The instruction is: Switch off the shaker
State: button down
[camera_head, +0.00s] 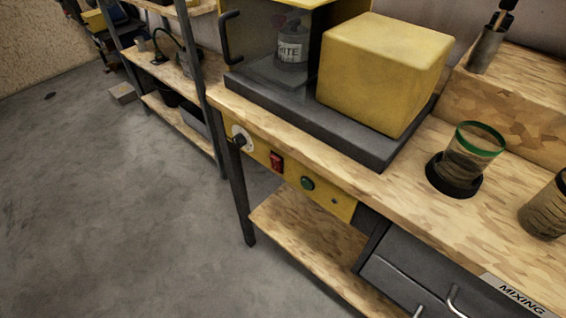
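The shaker stands on a wooden workbench. It has a dark base (300,125), a big yellow block (384,68) on the right and a chamber on the left with a labelled jar (292,45) inside. A yellow control panel (326,199) runs along the bench front below it. On the panel are a round dial with a black knob (239,139), a red rocker switch (276,161) and a green round button (307,183). Whether the switch is on or off is too small to tell. My gripper is not in view.
A glass with a green rim (467,157) sits in a dark round holder on the bench, with another glass (546,208) to its right. Grey drawers (411,276) with handles are below. A shelf rack (168,75) stands at the back left. The grey floor (110,210) at left is clear.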

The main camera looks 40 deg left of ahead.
aim_at(275, 162)
jog(key=k+j+u, duration=0.1)
jog(key=u, duration=0.95)
jog(key=j, duration=0.1)
